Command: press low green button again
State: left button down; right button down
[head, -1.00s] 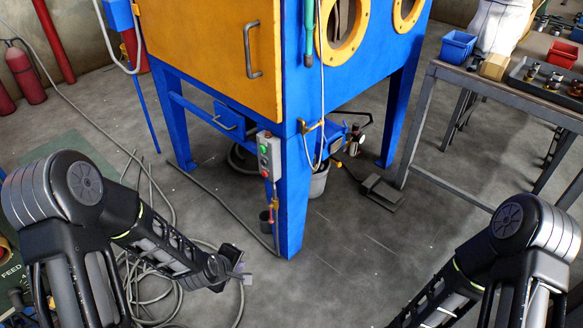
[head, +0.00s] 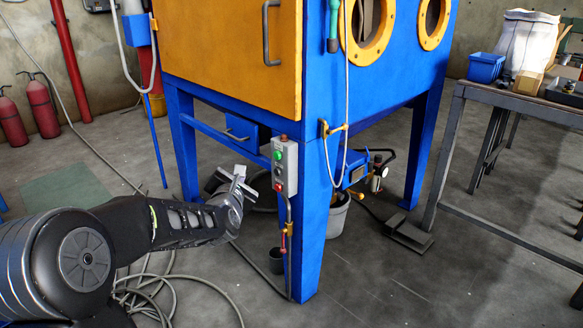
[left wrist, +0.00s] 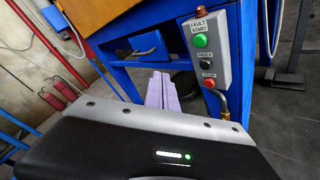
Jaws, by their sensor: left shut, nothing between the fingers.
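A grey control box (head: 284,166) is fixed on the front blue leg of the blaster cabinet. In the head view its green button (head: 277,155) is at the top and its red button (head: 278,187) at the bottom. The left wrist view shows the green button (left wrist: 200,41) under a "FAULT START" label, a black button (left wrist: 205,64) in the middle and the red button (left wrist: 209,83) marked "STOP". My left gripper (head: 240,178) is shut and empty, just left of the box and apart from it. Its pale fingers (left wrist: 162,92) also show in the wrist view. My right gripper is out of view.
The blue cabinet with its orange door (head: 235,50) stands above. A cable runs down from the box past a small dark cup (head: 276,261). A grey bucket (head: 338,215), a foot pedal (head: 408,235) and a workbench (head: 510,105) are on the right. Hoses lie on the floor at left.

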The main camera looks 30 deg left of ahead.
aim_at(277, 155)
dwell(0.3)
pick_arm(q)
jog(key=w+d+p, duration=0.2)
jog(key=w+p, duration=0.2)
jog(key=w, duration=0.4)
jog(key=shift+w+d, duration=0.2)
jog(key=shift+d, duration=0.1)
dwell(0.6)
jog(key=shift+w+f, duration=0.1)
jog(key=shift+w, duration=0.05)
dwell(1.3)
jog(key=shift+w+d+b, duration=0.1)
jog(key=shift+w+b, duration=0.15)
jog(key=shift+b, duration=0.15)
